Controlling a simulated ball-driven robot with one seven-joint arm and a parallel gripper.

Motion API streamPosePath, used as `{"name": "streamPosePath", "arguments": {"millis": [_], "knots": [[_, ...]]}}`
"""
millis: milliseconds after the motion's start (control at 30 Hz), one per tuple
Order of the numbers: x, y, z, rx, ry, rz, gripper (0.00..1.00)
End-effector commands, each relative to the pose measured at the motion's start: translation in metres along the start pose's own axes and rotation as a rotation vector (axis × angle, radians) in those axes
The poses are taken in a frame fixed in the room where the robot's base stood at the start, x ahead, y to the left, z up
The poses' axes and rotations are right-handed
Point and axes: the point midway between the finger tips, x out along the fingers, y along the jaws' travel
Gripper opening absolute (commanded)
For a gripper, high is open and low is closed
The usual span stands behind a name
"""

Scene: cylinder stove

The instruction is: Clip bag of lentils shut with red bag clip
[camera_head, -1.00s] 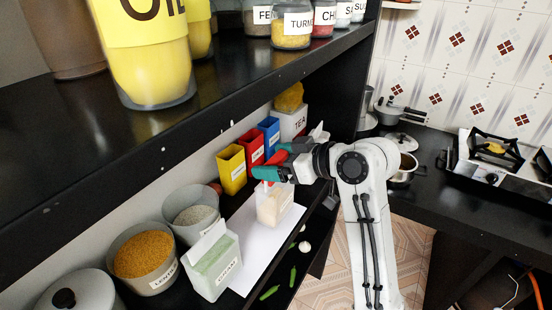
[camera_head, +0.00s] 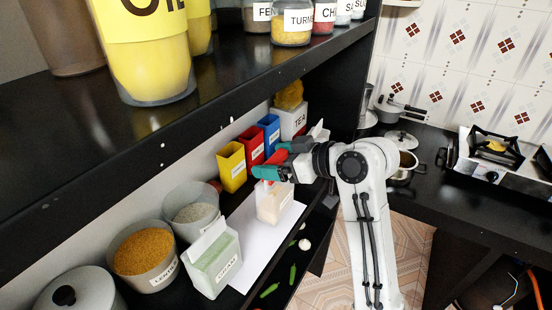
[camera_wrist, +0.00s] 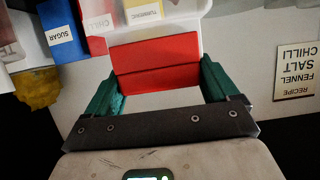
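My gripper (camera_head: 279,160) has green fingers and is over the top of a small pale bag (camera_head: 272,207) with cream contents, whose label I cannot read. The red bag clip (camera_wrist: 155,62) lies between the two fingers in the wrist view, with a finger at each side, and the fingers look closed on it. In the head view, red parts of the clip show between the fingers and just under them at the bag's top. I cannot tell whether the clip touches the bag. Another bag with a green front (camera_head: 215,262) stands nearer; its label is too small to read surely.
Yellow (camera_head: 231,167), red (camera_head: 251,146) and blue (camera_head: 269,131) boxes stand close behind my gripper. A tub of orange grains (camera_head: 143,255) is near left. A white sheet (camera_head: 250,250) lies under the bags. The black upper shelf (camera_head: 200,110) overhangs them.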

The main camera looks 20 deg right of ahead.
Motion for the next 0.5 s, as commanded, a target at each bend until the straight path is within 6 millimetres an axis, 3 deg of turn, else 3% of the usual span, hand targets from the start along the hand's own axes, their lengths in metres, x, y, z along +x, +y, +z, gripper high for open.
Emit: {"name": "streamPosePath", "arguments": {"millis": [133,367,500], "knots": [[0.001,0.0,0.001,0.001,-0.002,-0.001,1.0],[-0.001,0.0,0.001,0.001,-0.001,0.0,1.0],[-0.012,0.001,0.002,0.001,0.001,0.003,1.0]]}}
